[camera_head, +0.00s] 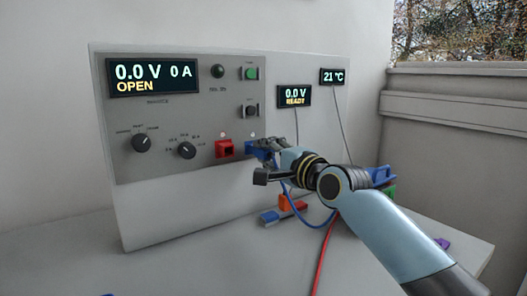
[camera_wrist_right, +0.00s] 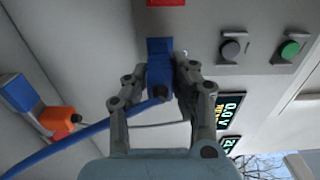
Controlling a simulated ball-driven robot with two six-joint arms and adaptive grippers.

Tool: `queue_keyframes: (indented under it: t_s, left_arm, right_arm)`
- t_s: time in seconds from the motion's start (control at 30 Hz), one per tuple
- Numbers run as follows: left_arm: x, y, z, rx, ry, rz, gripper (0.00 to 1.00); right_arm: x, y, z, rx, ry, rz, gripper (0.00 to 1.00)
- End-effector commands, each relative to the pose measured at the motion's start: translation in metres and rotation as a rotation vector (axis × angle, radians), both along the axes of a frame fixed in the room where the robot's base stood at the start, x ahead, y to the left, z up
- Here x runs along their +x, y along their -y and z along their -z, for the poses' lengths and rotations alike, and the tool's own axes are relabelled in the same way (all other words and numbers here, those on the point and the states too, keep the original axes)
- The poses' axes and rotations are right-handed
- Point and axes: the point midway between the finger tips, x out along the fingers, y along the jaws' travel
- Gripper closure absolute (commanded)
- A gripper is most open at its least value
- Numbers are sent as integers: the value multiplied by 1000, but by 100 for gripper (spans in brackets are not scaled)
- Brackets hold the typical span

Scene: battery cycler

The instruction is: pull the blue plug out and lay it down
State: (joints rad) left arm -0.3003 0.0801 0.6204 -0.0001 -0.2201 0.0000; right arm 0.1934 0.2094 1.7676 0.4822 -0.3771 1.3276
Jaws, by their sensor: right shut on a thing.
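The blue plug (camera_wrist_right: 160,78) is between the fingers of my right gripper (camera_wrist_right: 162,72), which is shut on it. The plug lines up with the blue socket (camera_wrist_right: 159,46) on the cycler's front panel and appears to meet it; how deep it sits is hidden. A blue cable (camera_wrist_right: 95,131) runs from the plug to the left in the wrist view. In the head view my right gripper (camera_head: 268,149) is at the blue socket (camera_head: 251,149), its fingers covering most of the plug. My left gripper is not in view.
The red socket (camera_head: 224,149) is just left of the blue one. An orange and blue connector (camera_head: 285,203) lies on the table (camera_head: 190,262) below, near the red cable (camera_head: 319,268). Green and blue pieces show behind my right arm. The table's front left is largely clear.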

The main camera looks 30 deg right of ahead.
Motion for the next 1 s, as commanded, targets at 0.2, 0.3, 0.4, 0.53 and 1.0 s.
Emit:
queue_keyframes:
  t_s: [0.2,0.3,0.4,0.53,1.0]
  left_arm:
    - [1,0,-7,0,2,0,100]
    - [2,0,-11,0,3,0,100]
    - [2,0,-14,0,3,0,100]
    - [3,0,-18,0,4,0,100]
    - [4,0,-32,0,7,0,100]
  right_arm:
    - [-8,1,-2,-1,1,0,94]
    - [-12,2,-2,-1,0,0,94]
    - [-16,3,-1,-1,-1,0,94]
    - [-22,3,-2,-1,0,0,94]
    - [-43,6,-1,-1,0,0,94]
